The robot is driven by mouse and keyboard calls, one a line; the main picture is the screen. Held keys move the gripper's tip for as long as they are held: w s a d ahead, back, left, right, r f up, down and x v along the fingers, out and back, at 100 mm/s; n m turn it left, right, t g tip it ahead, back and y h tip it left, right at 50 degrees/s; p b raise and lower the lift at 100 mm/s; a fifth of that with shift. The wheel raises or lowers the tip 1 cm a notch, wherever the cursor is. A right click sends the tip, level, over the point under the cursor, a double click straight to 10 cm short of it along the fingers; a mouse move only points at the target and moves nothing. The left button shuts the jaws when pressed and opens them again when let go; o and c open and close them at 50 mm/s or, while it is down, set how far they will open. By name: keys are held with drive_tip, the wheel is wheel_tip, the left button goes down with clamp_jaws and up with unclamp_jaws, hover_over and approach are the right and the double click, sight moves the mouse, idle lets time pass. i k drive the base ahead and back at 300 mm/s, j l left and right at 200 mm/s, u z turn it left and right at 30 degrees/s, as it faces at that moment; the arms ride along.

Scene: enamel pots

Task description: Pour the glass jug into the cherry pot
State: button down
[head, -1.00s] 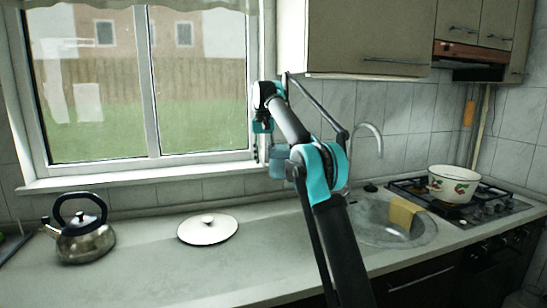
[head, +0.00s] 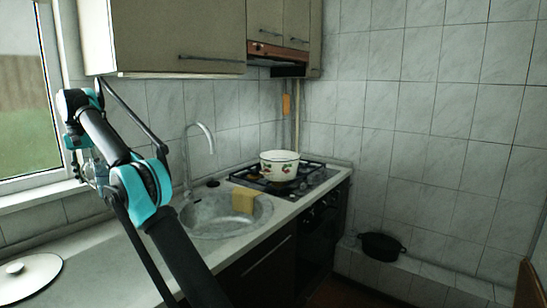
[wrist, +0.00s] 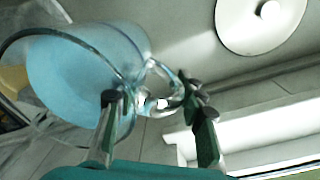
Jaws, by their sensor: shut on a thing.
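The cherry pot (head: 279,165) is a white enamel pot with red cherries and green leaves. It stands upright and open on the stove, right of the sink. My gripper (wrist: 155,101) is shut on the glass jug (wrist: 85,75) by its handle, in the wrist view. The jug is clear and holds pale blue liquid; its wide round mouth shows at the left. In the head view my gripper (head: 90,165) is at the far left by the window, well apart from the pot. The jug is hard to make out there behind my arm.
A sink (head: 225,215) with a tap and a yellow cloth (head: 244,201) lies between my arm and the stove (head: 308,181). A white lid (head: 28,278) lies on the counter at the left. A wall cupboard (head: 180,35) hangs above. A black pot (head: 381,247) sits low at the right.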

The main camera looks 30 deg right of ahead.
sight(277, 165)
drive_tip(key=l+z, duration=0.45)
drive_tip(key=l, duration=0.35)
drive_tip(key=i+l+z, duration=0.35)
drive_tip(key=l, duration=0.15)
drive_tip(key=i+l+u, duration=0.15)
drive_tip(key=i, duration=0.25)
drive_tip(key=i+l+u, duration=0.1)
drive_tip(key=i+l, duration=0.2)
drive_tip(key=i, duration=0.15)
